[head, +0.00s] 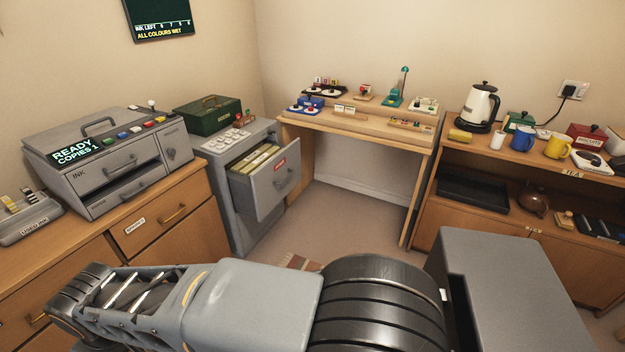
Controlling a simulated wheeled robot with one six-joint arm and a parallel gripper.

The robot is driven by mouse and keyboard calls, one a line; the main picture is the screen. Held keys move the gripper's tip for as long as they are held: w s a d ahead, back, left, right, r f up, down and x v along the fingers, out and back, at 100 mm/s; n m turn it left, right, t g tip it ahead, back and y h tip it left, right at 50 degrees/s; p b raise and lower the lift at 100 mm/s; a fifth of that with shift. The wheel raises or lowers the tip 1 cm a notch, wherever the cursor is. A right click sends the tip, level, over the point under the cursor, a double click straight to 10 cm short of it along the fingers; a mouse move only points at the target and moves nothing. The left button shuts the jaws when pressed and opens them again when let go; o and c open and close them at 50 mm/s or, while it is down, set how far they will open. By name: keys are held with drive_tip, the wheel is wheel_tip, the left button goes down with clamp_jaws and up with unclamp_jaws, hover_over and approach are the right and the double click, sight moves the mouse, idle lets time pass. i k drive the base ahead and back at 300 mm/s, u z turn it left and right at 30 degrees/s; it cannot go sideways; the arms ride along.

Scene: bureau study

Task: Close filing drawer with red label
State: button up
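A grey filing cabinet (240,225) stands in the back left corner, between the wooden drawer unit and the desk. Its top drawer (262,199) is pulled out toward the right, with cream folders (255,160) showing inside. The drawer front carries a red label (280,164) at its upper middle and a handle (287,179) below it. My grey arm crosses the bottom of the head view, well in front of the cabinet. The fingertips of my gripper cannot be made out, so whether it is open or shut does not show.
A wooden drawer unit (183,222) bearing a grey copier (110,160) is left of the cabinet. A green box (207,115) sits on the cabinet top. A wooden desk (350,127) and a tea shelf (490,150) stand to the right. Bare floor (350,215) lies before the open drawer.

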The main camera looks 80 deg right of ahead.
sight(260, 177)
drive_tip(key=z, duration=2.45)
drive_tip(key=i, duration=1.1)
drive_tip(key=u, duration=0.55)
